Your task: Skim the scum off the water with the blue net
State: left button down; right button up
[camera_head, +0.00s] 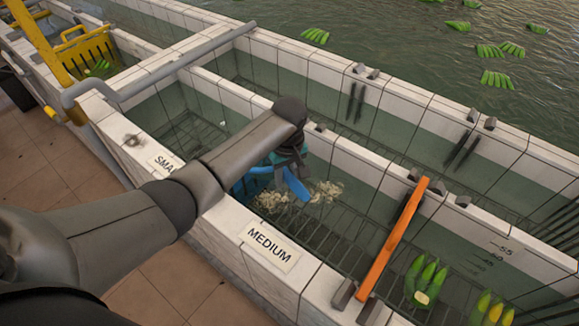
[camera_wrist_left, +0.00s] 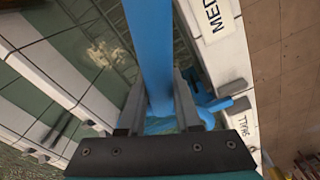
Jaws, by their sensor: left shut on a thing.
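My left gripper (camera_head: 288,160) is over the tiled basin by the MEDIUM label, fingers pointing down. In the wrist view, the left gripper (camera_wrist_left: 160,95) is shut on the flat blue handle of the blue net (camera_wrist_left: 148,45). Blue parts of the net (camera_head: 297,186) also show below the gripper in the head view; my arm and gripper hide much of it, and I cannot make out its mesh clearly. Pale scum (camera_head: 325,191) floats on the water close beside the blue parts. The scum also shows left of the handle in the wrist view (camera_wrist_left: 98,52). My right gripper is not in view.
An orange bar (camera_head: 395,238) lies across the basin to the right. Green bananas (camera_head: 426,280) are in the water beyond it. The MEDIUM label (camera_head: 270,246) is on the near tiled rim. A grey pipe (camera_head: 160,72) and a yellow crate (camera_head: 90,52) are at upper left.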

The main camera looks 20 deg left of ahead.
pick_arm(q)
jog(key=shift+s+f, duration=0.15)
jog(key=shift+f, duration=0.5)
notch_tip(320, 180, down, 27)
jog(key=b, duration=2.8)
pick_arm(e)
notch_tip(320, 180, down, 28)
pick_arm(q)
jog(key=shift+r+p, duration=14)
jog(key=shift+r, duration=0.3)
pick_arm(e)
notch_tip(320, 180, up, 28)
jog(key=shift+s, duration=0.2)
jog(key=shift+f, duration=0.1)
